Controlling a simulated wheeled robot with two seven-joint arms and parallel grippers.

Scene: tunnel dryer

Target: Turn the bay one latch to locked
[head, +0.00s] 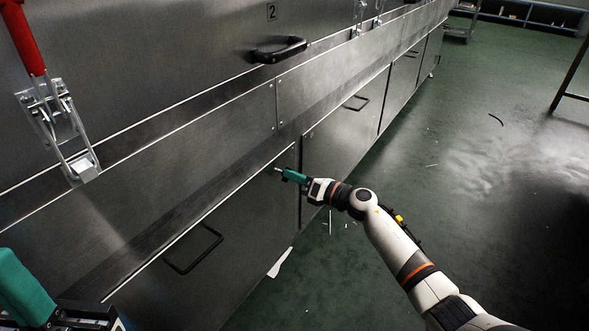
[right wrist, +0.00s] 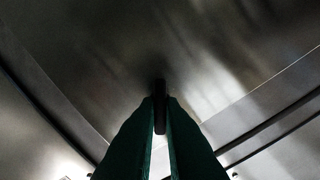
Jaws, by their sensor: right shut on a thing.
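My right gripper (head: 284,173) is at the upper right corner of the nearest lower door (head: 235,232), its green fingers pointing at the steel front. In the right wrist view its fingers are shut on a small dark latch handle (right wrist: 160,98), whose long side runs up and down the picture between the fingertips. In the head view the fingers hide most of this latch, and I cannot read whether it is locked. Part of my left gripper, a green finger (head: 24,288), shows at the lower left edge; its opening cannot be judged.
A red-handled toggle clamp (head: 62,125) is on the upper panel at the left. A black bar handle (head: 278,50) sticks out near the number 2 plate (head: 272,12). The near door has a black wire handle (head: 194,249). The green floor (head: 440,170) at the right is mostly clear.

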